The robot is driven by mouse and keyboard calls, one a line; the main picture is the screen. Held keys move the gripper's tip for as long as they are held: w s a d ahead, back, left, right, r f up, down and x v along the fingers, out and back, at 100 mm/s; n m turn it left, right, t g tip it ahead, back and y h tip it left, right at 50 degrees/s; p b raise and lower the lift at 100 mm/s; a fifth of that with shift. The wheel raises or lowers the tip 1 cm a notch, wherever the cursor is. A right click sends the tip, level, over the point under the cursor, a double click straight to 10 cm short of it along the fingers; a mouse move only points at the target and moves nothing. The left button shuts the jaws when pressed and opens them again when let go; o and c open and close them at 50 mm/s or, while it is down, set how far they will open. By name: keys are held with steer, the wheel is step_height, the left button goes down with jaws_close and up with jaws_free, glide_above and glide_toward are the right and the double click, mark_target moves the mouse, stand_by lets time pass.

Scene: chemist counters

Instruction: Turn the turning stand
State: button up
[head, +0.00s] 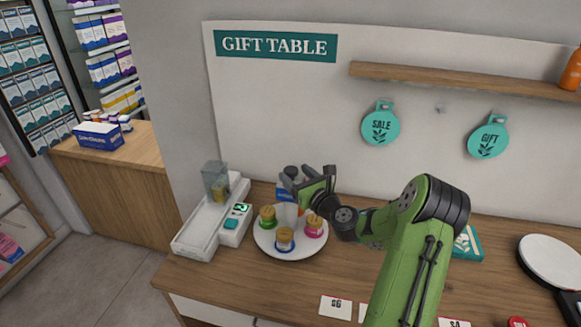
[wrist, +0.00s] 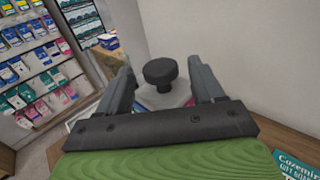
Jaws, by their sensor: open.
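The turning stand (head: 268,247) is a round white plate on the wooden counter, left of centre in the head view. It carries a green jar (head: 267,217), a blue-banded jar (head: 284,240) and a pink jar (head: 314,226), all with tan lids. A black round knob (wrist: 160,71) on a pale top shows in the wrist view. My gripper (head: 307,178) is over the back of the stand. It is open, and in the wrist view its fingers (wrist: 160,66) stand on either side of the knob, with gaps visible. Contact cannot be told.
A white device (head: 207,222) with a small display and a clear bin stands close left of the stand. A blue box is partly hidden behind my gripper. Price cards (head: 336,307) lie at the front edge. A wall (head: 280,110) rises behind; a round white item (head: 552,262) is far right.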

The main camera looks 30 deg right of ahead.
steer(key=w, duration=0.3)
steer(key=shift+w+d, duration=0.1)
steer(key=shift+w, duration=0.15)
steer(key=shift+s, duration=0.1)
steer(key=shift+c, duration=0.3)
jaws_close()
